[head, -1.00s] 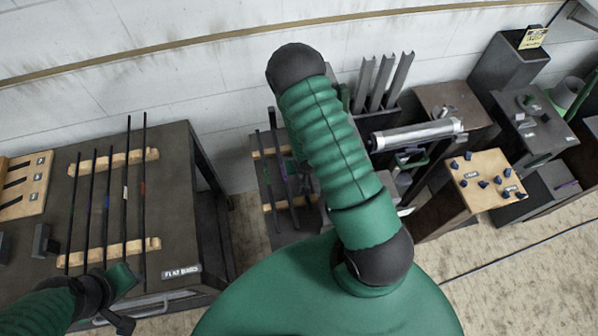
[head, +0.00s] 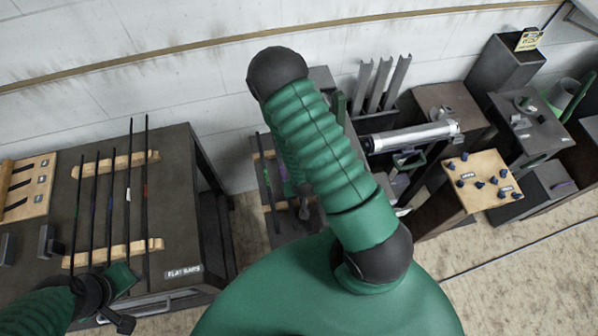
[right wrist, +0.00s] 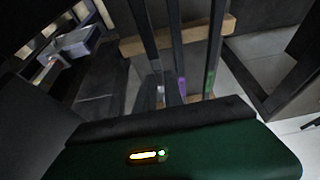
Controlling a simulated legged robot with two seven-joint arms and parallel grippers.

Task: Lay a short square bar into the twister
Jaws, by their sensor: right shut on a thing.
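Several short dark bars (head: 268,190) lie across wooden rests on a small stand, partly hidden behind my right arm in the head view. In the right wrist view, dark bars (right wrist: 181,60) with pale, purple and green marks run over a wooden rest (right wrist: 185,36). My right gripper (right wrist: 165,118) shows as a green body with a black edge below these bars. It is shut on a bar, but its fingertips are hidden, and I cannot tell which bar. My left gripper (head: 112,300) is at the front of the left table; its jaw state is unclear. I cannot clearly identify the twister.
Long flat bars (head: 110,195) lie on wooden rests on the left table (head: 170,210). A machine with a pale cylinder (head: 415,136) stands right of my right arm. Upright grey channels (head: 378,85) stand behind it. A pegged wooden board (head: 484,180) is farther right.

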